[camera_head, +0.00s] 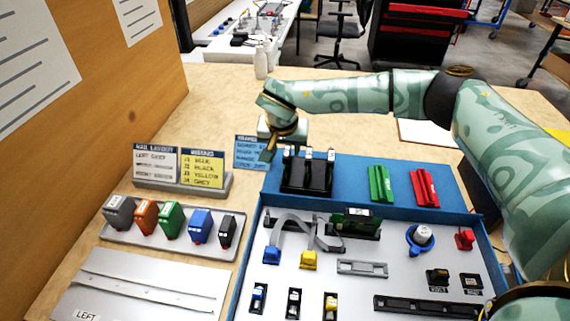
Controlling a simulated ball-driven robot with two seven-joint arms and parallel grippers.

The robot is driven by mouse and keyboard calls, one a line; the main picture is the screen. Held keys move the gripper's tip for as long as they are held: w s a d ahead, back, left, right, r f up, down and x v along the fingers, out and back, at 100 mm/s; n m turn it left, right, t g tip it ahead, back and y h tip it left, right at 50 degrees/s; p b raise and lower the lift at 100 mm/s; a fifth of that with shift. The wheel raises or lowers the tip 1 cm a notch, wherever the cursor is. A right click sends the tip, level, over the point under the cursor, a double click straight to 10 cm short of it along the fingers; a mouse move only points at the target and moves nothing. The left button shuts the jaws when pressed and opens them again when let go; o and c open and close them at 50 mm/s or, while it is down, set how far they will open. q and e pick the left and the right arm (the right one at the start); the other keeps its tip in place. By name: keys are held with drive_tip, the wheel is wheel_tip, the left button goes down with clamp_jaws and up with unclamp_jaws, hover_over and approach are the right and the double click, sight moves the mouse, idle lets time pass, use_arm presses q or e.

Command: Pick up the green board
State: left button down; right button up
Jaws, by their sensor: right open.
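The green board (356,219) stands upright in a dark holder on the grey panel of the blue-edged tray, near the panel's back edge. A grey ribbon cable lies just left of it. My right gripper (272,150) is above the left end of the black rack, behind and to the left of the board and well apart from it. It is open, with nothing seen between its fingers; the wrist partly hides them. My left gripper is not in view.
The black rack (307,176), a green rail (380,184) and a red rail (424,188) stand on the blue tray (345,168). A blue round holder (420,238) with a white-topped part is right of the board. Coloured modules fill a grey tray (120,237) at left.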

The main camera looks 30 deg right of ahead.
sight(287, 151)
drive_tip(key=shift+b+x, duration=0.4)
drive_tip(key=shift+x, duration=0.55)
drive_tip(key=b+x, duration=0.2)
drive_tip(key=x, duration=0.2)
drive_tip(key=shift+w+d, duration=0.2)
drive_tip(key=shift+d, duration=0.05)
drive_tip(key=shift+w+d+f+b, duration=0.1)
drive_tip(key=shift+w+f+b, duration=0.05)
drive_tip(key=shift+b, duration=0.15)
drive_tip(key=shift+r, duration=0.25)
clamp_jaws()
